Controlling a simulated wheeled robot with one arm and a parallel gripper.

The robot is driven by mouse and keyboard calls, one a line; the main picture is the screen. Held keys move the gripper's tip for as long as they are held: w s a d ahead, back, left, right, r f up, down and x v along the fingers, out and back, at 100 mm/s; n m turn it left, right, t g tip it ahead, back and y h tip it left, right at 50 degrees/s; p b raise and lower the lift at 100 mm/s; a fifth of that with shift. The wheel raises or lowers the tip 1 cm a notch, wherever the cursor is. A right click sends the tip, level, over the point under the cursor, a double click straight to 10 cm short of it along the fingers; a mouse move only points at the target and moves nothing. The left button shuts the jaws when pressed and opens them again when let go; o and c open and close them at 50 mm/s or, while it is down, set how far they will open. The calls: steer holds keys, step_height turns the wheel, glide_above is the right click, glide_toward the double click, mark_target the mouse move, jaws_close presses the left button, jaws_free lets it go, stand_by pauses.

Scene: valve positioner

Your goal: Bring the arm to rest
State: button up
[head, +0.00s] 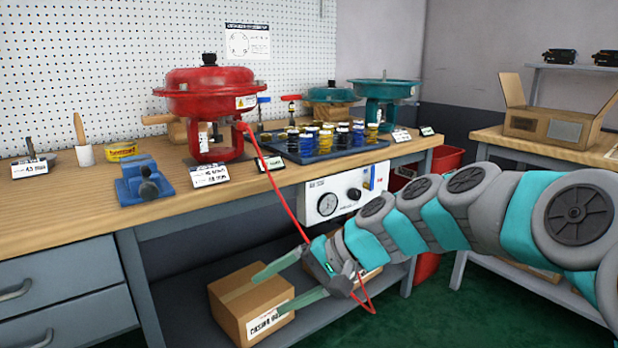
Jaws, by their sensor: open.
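My arm reaches in from the right edge of the head view, in grey and teal segments, and slants down to the left. My gripper (262,290) is at its end, in front of the bench and below the top's front edge. Its two fingers are spread apart with nothing between them. A cardboard box (235,297) on the lower shelf is behind the fingers. A red line (284,196) runs from the red valve actuator (212,92) down to behind my gripper, and a red loop shows below the wrist; whether it touches my gripper I cannot tell.
The wooden bench (75,212) carries a blue vise (146,184), a dark tray of fittings (372,146) and teal actuator parts (383,95). A gauge panel (330,196) hangs at its front edge, close to my arm. An open carton (555,122) stands on the right table.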

steer(key=s+d+f+n+g+h, duration=0.1)
steer(key=s+d+f+h, duration=0.4)
steer(key=s+d, duration=0.5)
steer(key=s+d+f+n+g+h, duration=0.2)
steer(key=s+d+f+h, duration=0.3)
steer(key=s, duration=1.1)
steer(key=d+f, duration=0.3)
steer(key=d, duration=0.2)
steer(key=shift+s+f+h, duration=0.15)
steer(key=shift+h, duration=0.15)
